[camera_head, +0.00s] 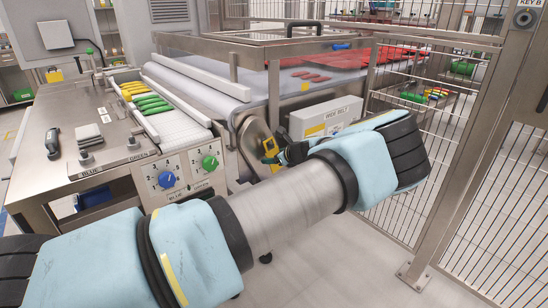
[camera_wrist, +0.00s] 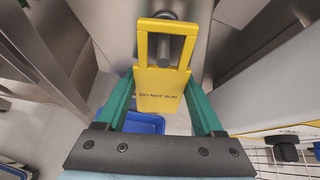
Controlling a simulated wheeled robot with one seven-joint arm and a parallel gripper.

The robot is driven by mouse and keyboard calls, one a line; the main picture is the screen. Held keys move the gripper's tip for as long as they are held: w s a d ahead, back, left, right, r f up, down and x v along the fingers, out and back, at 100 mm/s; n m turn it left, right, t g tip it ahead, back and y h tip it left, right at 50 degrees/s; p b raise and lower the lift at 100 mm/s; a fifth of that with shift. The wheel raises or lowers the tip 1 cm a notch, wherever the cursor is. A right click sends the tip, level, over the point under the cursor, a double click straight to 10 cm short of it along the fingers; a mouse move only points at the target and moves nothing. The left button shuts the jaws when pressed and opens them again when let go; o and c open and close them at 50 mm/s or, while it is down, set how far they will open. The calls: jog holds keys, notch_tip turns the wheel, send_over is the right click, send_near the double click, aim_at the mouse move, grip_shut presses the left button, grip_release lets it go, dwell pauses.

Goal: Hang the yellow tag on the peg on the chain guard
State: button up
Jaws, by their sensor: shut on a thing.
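The yellow tag (camera_wrist: 158,92), with dark lettering and an open frame at its top, is held between the green fingers of my gripper (camera_wrist: 160,82) in the wrist view. The grey peg (camera_wrist: 164,48) shows within the tag's opening, and the tag's top bar crosses in front of it. I cannot tell whether the peg passes through the opening or lies behind it. In the head view the tag (camera_head: 270,146) is in front of the grey chain guard (camera_head: 255,135) at the conveyor's end. My arm partly hides my gripper there.
A white "WIDE BELT" box (camera_head: 326,117) sits right of the guard. A control panel with blue and green knobs (camera_head: 209,162) is to the left. A mesh fence (camera_head: 450,160) stands at the right. A blue bin (camera_wrist: 146,123) lies below the tag in the wrist view.

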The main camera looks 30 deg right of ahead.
dwell(0.3)
jog(key=o, duration=1.3)
jog(key=shift+o, duration=0.2)
